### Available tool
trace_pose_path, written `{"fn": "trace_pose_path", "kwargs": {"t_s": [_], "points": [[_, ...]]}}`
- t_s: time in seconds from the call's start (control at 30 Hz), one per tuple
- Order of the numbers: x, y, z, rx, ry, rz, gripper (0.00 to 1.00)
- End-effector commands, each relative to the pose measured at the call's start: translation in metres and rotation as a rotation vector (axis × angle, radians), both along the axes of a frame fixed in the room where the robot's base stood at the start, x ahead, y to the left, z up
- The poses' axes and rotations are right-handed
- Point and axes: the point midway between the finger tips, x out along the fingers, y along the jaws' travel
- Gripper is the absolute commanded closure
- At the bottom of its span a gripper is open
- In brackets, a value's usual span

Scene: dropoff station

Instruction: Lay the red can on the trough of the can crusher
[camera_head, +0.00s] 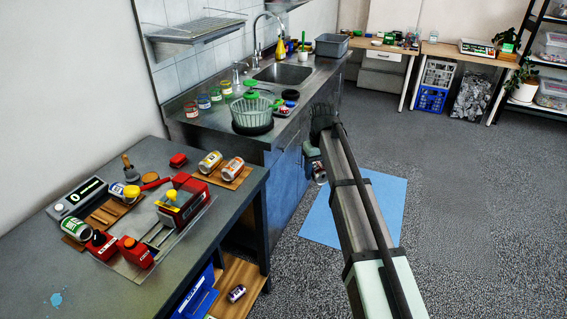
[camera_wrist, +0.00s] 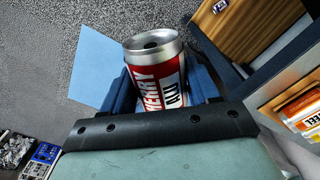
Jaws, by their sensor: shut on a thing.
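In the head view my gripper (camera_head: 314,160) is out over the floor, right of the table, with the can mostly hidden. The can crusher (camera_head: 183,203) sits on the grey table at the left, with red blocks and metal rails. Its trough (camera_head: 158,236) lies between the blocks and shows no can. The can is well apart from the crusher.
A green can (camera_head: 76,229) is on a board at left, beside a scale (camera_head: 77,197). A can (camera_head: 236,293) lies on the lower shelf. A sink counter (camera_head: 205,128) stands behind. The table's front left is mostly clear.

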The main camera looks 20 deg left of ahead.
Motion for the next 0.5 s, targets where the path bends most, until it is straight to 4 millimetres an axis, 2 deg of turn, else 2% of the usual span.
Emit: {"fn": "trace_pose_path", "kwargs": {"t_s": [0.03, 0.1, 0.33, 0.5], "points": [[0.000, -0.024, -0.003, 0.000, 0.000, -0.036, 0.55], [0.002, -0.052, -0.006, 0.000, 0.000, -0.082, 0.55], [0.002, -0.140, -0.016, 0.000, 0.000, -0.238, 0.55], [-0.004, -0.203, -0.023, 0.001, -0.001, -0.352, 0.55]]}}
